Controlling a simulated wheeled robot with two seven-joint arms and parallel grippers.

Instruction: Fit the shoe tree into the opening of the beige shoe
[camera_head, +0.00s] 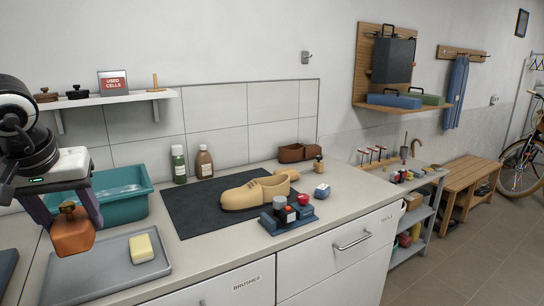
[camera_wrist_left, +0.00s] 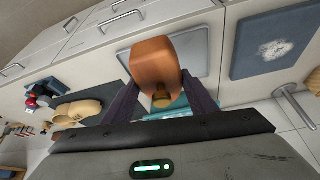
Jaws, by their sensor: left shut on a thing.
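My left gripper (camera_head: 67,212) is shut on an orange-brown block with a brass-coloured knob, which looks like the shoe tree (camera_head: 72,236). It hangs knob up above the grey tray at the lower left. In the left wrist view, the shoe tree (camera_wrist_left: 155,62) sits between the fingers (camera_wrist_left: 159,88). The beige shoe (camera_head: 250,194) stands on the dark mat, well to the right of the gripper and apart from it, toe to the left. A tan rounded part (camera_head: 286,174) shows at or behind its heel; I cannot tell which. My right gripper is not in view.
The grey tray (camera_head: 70,286) holds a yellow block (camera_head: 142,248). A teal basin (camera_head: 122,208) stands behind it. Two bottles (camera_head: 204,162) stand behind the dark mat (camera_head: 190,214). A blue rack (camera_head: 288,222) stands in front of the shoe. The mat's left part is clear.

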